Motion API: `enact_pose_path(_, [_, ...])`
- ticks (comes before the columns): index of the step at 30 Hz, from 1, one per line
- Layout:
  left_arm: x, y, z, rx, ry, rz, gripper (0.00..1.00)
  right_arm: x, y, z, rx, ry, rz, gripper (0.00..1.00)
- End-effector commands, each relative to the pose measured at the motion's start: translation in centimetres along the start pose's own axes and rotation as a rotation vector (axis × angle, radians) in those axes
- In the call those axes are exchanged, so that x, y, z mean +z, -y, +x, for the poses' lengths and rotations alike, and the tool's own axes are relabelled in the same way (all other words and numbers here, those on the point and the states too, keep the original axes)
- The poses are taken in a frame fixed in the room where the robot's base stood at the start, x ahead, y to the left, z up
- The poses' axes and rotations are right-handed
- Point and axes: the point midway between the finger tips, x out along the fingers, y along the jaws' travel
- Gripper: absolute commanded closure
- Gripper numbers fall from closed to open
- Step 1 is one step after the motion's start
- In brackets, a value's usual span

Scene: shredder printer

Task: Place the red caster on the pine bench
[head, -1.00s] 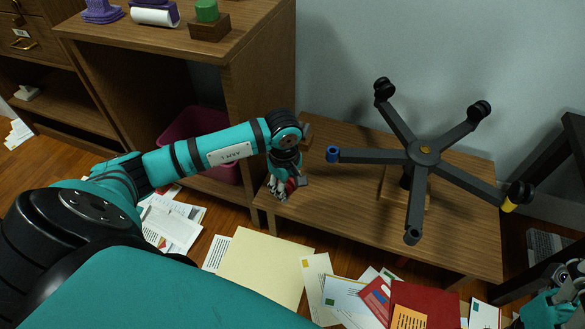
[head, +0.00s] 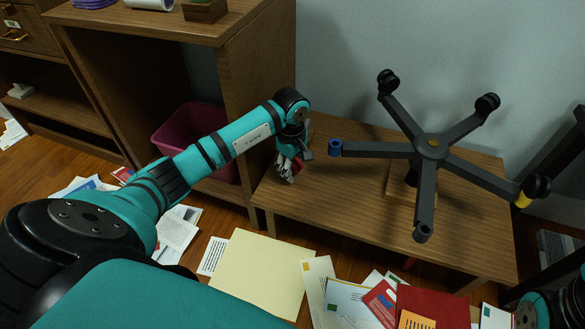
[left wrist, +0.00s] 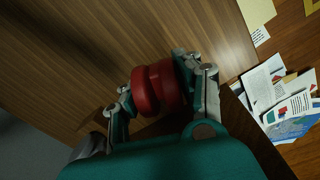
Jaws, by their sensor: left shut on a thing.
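My left gripper (head: 289,172) is shut on the red caster, over the left end of the low wooden bench (head: 330,205). In the left wrist view the red caster (left wrist: 157,88), a rounded double wheel, sits between the two fingers (left wrist: 158,92) with wood behind it. In the head view only a small red part shows between the fingers. I cannot tell whether the caster touches the bench. Of my right arm, only parts show at the bottom right; its gripper cannot be made out.
A dark five-legged chair base (head: 431,147) stands on a wooden block on the bench, with blue and yellow bands on two leg ends. A wooden shelf unit (head: 255,90) rises left of the bench. Papers and a cream folder (head: 258,272) lie on the floor in front.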

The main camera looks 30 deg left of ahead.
Motion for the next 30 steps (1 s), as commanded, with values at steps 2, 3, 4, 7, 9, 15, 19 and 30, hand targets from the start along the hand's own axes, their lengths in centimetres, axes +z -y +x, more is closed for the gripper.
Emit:
enact_pose_path(2, [0.0, 0.0, 0.0, 0.000, -0.001, 0.000, 1.00, 0.0, 0.0, 0.0, 0.000, 0.000, 0.000, 0.60])
enact_pose_path(3, [0.0, 0.0, 0.2, 0.000, -0.001, 0.000, 1.00, 0.0, 0.0, -0.1, -0.001, -0.002, 0.000, 0.60])
enact_pose_path(4, [0.0, 0.0, 0.3, 0.000, -0.001, 0.000, 1.00, 0.0, 0.0, -0.1, -0.002, -0.003, 0.000, 0.60])
enact_pose_path(7, [0.0, 0.0, 0.3, -0.001, -0.001, 0.000, 0.56, 0.0, 0.0, 0.1, -0.003, -0.004, -0.001, 0.60])
enact_pose_path(9, [0.0, 0.0, 0.3, -0.001, -0.001, 0.000, 0.47, 0.0, 0.0, 0.1, -0.002, -0.004, -0.001, 0.60])
enact_pose_path(15, [0.0, 0.0, 0.3, 0.000, 0.000, 0.000, 0.42, 0.0, 0.0, 0.1, -0.003, -0.004, 0.000, 0.60])
enact_pose_path(19, [0.0, 0.0, 0.1, 0.000, 0.000, 0.000, 0.42, -0.1, 0.0, 0.2, -0.003, -0.005, 0.000, 0.60])
enact_pose_path(30, [-0.1, -0.1, -6.7, 0.003, -0.003, 0.001, 0.42, 0.3, -0.3, -1.1, 0.039, 0.098, 0.012, 0.60])
